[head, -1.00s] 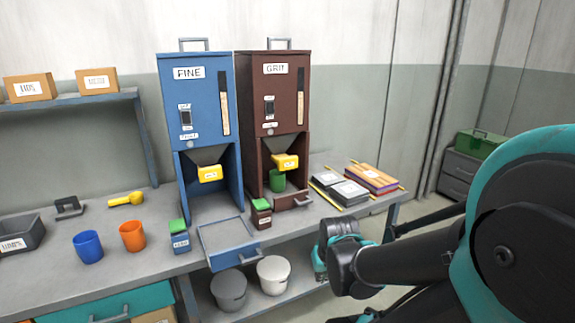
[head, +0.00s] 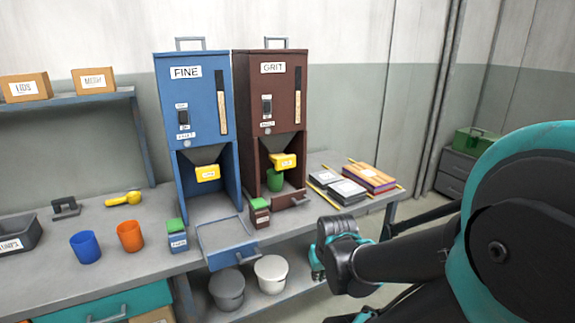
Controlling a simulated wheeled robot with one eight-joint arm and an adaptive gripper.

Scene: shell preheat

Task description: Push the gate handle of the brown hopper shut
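The brown hopper (head: 270,98) labelled GRIT stands upright on the bench, right of the blue hopper. Its yellow gate handle (head: 283,161) shows at the chute under the funnel; I cannot tell from here whether the gate is open or shut. A green cup (head: 275,181) stands in the bay below it. My gripper (head: 318,262) is low at the bench's front edge, to the right of and nearer than the brown hopper, well apart from the handle. It is partly hidden behind my wrist, so its opening does not show.
The blue hopper (head: 193,110) labelled FINE stands close on the left. A small dark red box (head: 260,213) with a green top stands before the brown hopper. Books (head: 368,179) lie to the right.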

